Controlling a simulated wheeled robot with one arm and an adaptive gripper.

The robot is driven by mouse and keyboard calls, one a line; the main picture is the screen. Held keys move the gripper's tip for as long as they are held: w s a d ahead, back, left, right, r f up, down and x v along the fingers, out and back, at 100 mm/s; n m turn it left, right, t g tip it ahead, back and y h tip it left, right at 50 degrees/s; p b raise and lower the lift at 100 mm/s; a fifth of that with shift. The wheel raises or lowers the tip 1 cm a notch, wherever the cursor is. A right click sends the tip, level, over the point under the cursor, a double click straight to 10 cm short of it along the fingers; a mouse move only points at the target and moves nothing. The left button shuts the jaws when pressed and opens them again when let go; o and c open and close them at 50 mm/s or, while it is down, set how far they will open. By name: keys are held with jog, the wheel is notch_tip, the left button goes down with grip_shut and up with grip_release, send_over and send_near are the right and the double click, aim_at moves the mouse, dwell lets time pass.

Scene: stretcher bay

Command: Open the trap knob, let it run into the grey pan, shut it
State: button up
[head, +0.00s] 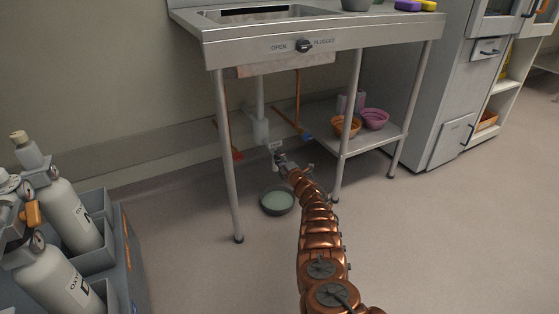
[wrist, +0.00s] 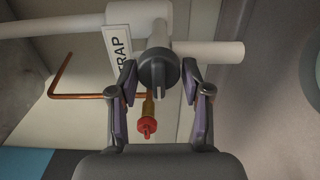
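The trap knob (wrist: 158,70) is a dark grey round knob with a raised grip bar, on a white pipe beside a "TRAP" label (wrist: 117,48) in the wrist view. My gripper (wrist: 159,78) has its two fingers spread, one on each side of the knob; small gaps seem to show between pads and knob. In the head view my gripper (head: 277,152) is under the sink by the white trap pipe (head: 260,130), and the knob is not clear there. The grey pan (head: 264,207) stands on the floor below; its inside looks pale green, and I cannot tell whether that is liquid.
The steel sink table (head: 390,35) has an OPEN/PLUGGED knob (head: 304,46) on its front. A red-handled valve (wrist: 146,126) on copper pipe is close to the fingers. A lower shelf (head: 350,147) holds bowls at the right. Oxygen cylinders (head: 66,210) stand at the left.

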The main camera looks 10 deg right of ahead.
jog(key=shift+o, duration=1.3)
jog(key=shift+s, duration=0.1)
jog(key=shift+s+r, duration=0.1)
jog(key=shift+s+d, duration=0.1)
jog(key=shift+s, duration=0.4)
jog(key=v, duration=1)
jog(key=shift+s+d, duration=0.2)
jog(key=shift+s, duration=0.05)
